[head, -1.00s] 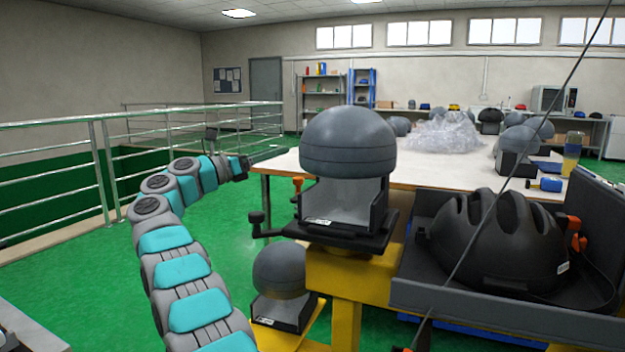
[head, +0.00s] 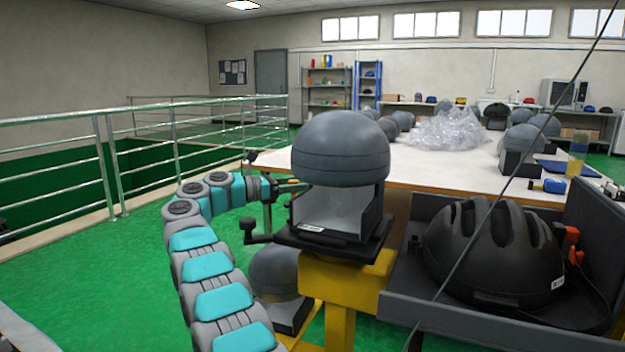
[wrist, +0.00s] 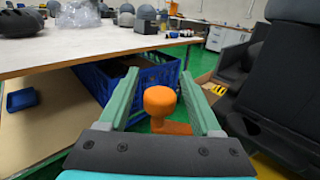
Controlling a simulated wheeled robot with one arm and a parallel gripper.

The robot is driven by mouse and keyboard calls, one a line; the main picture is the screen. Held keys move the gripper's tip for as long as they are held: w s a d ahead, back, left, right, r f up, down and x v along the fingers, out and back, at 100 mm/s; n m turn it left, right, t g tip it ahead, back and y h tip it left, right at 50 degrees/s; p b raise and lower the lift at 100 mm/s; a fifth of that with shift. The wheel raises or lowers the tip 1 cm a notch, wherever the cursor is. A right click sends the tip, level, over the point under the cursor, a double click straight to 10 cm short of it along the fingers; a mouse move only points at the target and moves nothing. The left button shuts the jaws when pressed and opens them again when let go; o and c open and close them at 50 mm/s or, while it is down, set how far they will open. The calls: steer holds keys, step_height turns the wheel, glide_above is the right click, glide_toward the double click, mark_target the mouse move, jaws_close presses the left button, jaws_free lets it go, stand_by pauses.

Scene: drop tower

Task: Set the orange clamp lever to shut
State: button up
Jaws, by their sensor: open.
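The orange clamp lever (wrist: 160,101) has a round knob on top and an orange arm below it. In the wrist view its knob stands upright between the two green fingers of my gripper (wrist: 159,82), with a gap on each side. The fingers are open and hold nothing. In the head view my gripper (head: 291,187) reaches in from the left, beside the grey domed headform (head: 340,148) on its black stand.
A yellow post (head: 340,315) carries the stand. A black crank knob (head: 247,225) sticks out at its left. A grey tray (head: 490,318) with a black helmet (head: 492,245) is on the right. A white-topped table (head: 430,172) and a blue crate (wrist: 98,83) stand behind.

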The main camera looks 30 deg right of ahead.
jaws_close()
stand_by(0.6)
stand_by(0.9)
